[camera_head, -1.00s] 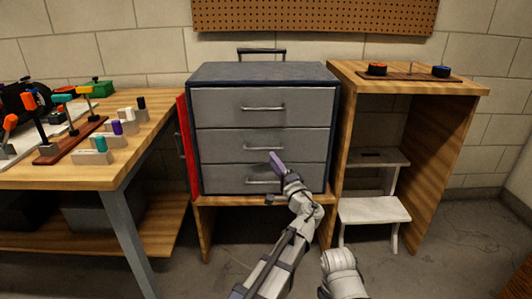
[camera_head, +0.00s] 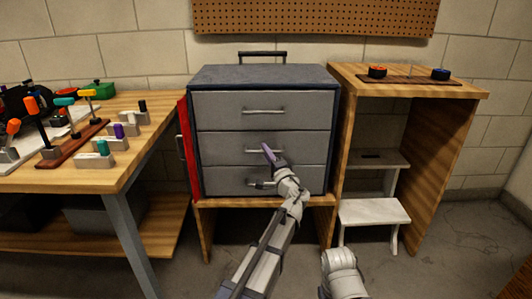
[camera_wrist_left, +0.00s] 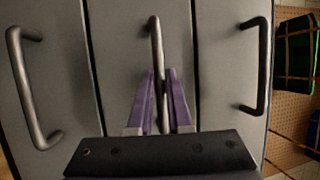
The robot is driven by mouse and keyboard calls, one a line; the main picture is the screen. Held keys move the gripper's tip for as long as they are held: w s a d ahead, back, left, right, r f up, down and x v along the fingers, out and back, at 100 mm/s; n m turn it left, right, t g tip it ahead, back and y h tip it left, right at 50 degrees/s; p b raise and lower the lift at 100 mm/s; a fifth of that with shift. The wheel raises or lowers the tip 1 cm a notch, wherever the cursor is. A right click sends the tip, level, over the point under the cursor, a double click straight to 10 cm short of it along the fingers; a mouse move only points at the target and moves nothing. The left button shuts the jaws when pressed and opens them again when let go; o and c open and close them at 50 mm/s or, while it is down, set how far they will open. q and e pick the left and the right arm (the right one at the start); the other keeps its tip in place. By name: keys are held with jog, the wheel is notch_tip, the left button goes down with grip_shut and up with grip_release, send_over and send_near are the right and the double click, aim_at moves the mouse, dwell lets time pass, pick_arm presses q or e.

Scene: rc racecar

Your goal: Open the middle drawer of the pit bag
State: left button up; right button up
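The pit bag (camera_head: 262,75) is a grey three-drawer chest with a dark frame, standing on a low wooden stand. All three drawer fronts look flush. The middle drawer (camera_head: 220,146) has a metal bar handle, seen partly behind my left gripper (camera_head: 267,151). In the left wrist view, turned sideways, the middle handle (camera_wrist_left: 156,45) passes between the two purple fingers of my left gripper (camera_wrist_left: 160,85). The fingers stand apart, one each side of the bar, with narrow gaps showing. The top handle (camera_head: 263,111) is clear; my left arm partly covers the bottom handle (camera_head: 258,184). My right gripper is out of view.
A red panel (camera_head: 188,150) stands at the chest's left side. A wooden workbench (camera_head: 130,165) with tools is at left. A wooden cabinet (camera_head: 440,90) with a white step stool (camera_head: 374,211) is at right. The floor before the chest is open.

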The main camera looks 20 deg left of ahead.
pick_arm(q)
grip_shut()
dwell(1.1)
